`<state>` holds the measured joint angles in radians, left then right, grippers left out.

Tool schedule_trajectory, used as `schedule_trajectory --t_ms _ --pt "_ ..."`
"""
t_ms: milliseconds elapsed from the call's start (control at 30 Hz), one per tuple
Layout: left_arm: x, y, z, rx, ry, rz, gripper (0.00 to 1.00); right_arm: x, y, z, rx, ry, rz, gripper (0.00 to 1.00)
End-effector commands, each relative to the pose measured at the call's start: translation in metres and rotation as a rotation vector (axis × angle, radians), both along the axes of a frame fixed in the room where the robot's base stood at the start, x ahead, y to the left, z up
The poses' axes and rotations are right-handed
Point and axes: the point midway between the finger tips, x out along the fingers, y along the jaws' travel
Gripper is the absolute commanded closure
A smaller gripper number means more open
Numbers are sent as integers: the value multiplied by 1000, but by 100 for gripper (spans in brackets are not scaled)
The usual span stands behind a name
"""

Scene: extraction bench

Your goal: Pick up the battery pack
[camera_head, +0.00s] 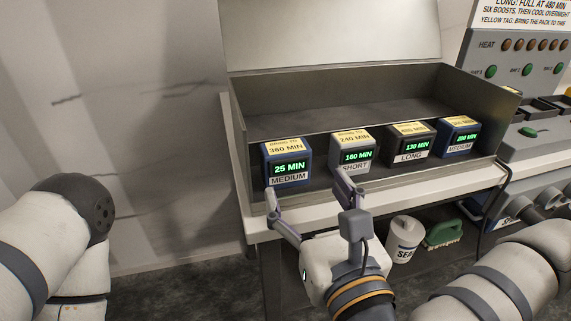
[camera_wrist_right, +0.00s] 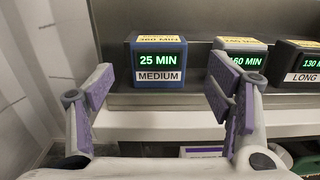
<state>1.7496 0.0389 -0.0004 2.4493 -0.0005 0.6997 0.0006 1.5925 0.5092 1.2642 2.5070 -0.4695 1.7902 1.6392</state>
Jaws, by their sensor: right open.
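Several battery packs stand in a row in an open grey case on the bench. The leftmost is a blue pack (camera_head: 287,163) marked MEDIUM, its display reading 25 MIN under a yellow 360 MIN tag. Right of it are a grey SHORT pack (camera_head: 353,154) reading 160 MIN, a black LONG pack (camera_head: 411,144) reading 130 MIN and another blue MEDIUM pack (camera_head: 459,137). My right gripper (camera_head: 306,188) is open and empty in front of the leftmost pack. In the right wrist view that pack (camera_wrist_right: 158,62) sits between and beyond the fingers (camera_wrist_right: 162,78). My left gripper is out of view.
The case's front wall and the white bench edge (camera_head: 262,226) lie below the packs. A control panel (camera_head: 515,60) stands at the right. A plain wall is at left.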

Motion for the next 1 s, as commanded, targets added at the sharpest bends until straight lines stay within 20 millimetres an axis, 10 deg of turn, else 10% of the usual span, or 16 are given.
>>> schedule_trajectory --t_ms 267,700,1000 --pt "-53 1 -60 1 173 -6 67 42 11 -17 3 17 1 27" --pt "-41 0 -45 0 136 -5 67 108 30 5 -3 2 1 27" --pt "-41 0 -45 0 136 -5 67 112 31 4 -3 4 3 36"
